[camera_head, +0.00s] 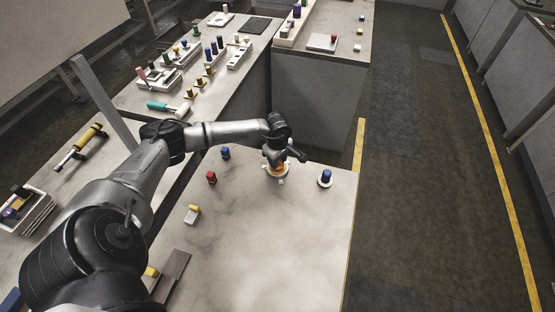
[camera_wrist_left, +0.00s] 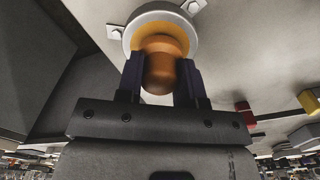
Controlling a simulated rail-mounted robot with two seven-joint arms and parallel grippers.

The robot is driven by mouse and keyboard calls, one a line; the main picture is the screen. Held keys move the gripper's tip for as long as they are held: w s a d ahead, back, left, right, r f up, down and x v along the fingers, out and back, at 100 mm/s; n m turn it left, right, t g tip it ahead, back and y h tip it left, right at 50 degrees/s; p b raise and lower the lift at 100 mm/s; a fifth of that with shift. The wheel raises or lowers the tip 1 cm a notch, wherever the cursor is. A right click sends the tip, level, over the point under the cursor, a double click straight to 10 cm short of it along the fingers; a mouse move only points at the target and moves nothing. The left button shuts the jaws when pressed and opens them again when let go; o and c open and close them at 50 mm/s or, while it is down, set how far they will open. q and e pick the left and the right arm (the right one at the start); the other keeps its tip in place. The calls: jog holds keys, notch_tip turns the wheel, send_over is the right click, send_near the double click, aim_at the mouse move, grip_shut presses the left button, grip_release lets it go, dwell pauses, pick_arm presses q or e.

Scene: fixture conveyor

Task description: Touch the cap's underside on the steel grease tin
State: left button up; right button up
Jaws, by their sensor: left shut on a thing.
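My left gripper (camera_head: 274,161) is at the far part of the near table. It is shut on an orange knob-like piece (camera_wrist_left: 160,68), with one dark finger on each side. The piece meets a round pale ring fixture (camera_wrist_left: 157,18) with a yellow-orange inner face and screw tabs. In the head view the fixture (camera_head: 283,179) shows just below the gripper, partly hidden by it. I cannot make out for certain which thing is the steel grease tin, nor the cap's underside. My right gripper is in neither view.
A blue piece on a round white base (camera_head: 325,179) stands to the right, close to the table edge. A red piece (camera_head: 211,177), another blue piece (camera_head: 225,153) and a yellow-topped block (camera_head: 192,213) stand left. The table's front middle is clear.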

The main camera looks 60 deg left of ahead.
pick_arm(q)
jog(key=shift+f+b, duration=0.3)
jog(key=shift+f, duration=0.15)
dwell(1.2)
dwell(0.4)
jog(key=shift+r+p, duration=1.75)
jog(key=shift+r, duration=1.75)
